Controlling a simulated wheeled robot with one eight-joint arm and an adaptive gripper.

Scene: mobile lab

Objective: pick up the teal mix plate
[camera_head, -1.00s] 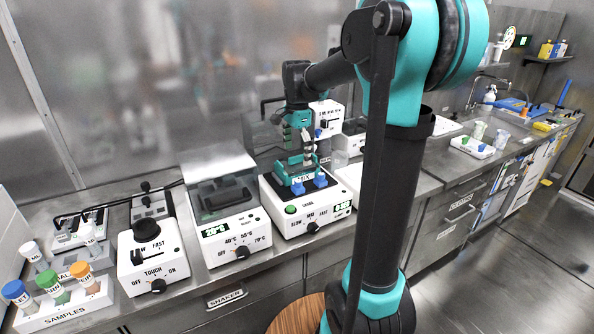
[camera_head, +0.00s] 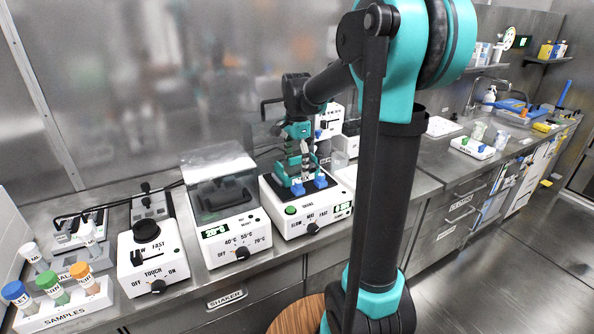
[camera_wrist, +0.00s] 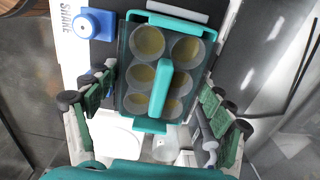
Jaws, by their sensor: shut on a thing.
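The teal mix plate (camera_wrist: 165,60) is a teal frame with several round wells holding yellowish contents and a teal bar across its middle. In the head view the plate (camera_head: 292,184) is at the shaker (camera_head: 310,210), largely covered by my gripper. My gripper (camera_head: 303,165) points down over it. In the wrist view the green-padded fingers of my gripper (camera_wrist: 160,110) stand on either side of the plate, shut on it. A blue knob-like clamp (camera_wrist: 95,25) shows beside the plate. I cannot tell whether the plate touches the shaker deck.
A clear-lidded heater (camera_head: 220,205) stands left of the shaker. Further left are a touch mixer (camera_head: 150,260) and a samples rack (camera_head: 70,310) with colored-cap tubes. A steel wall closes the back. The right bench has a white tray (camera_head: 470,150).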

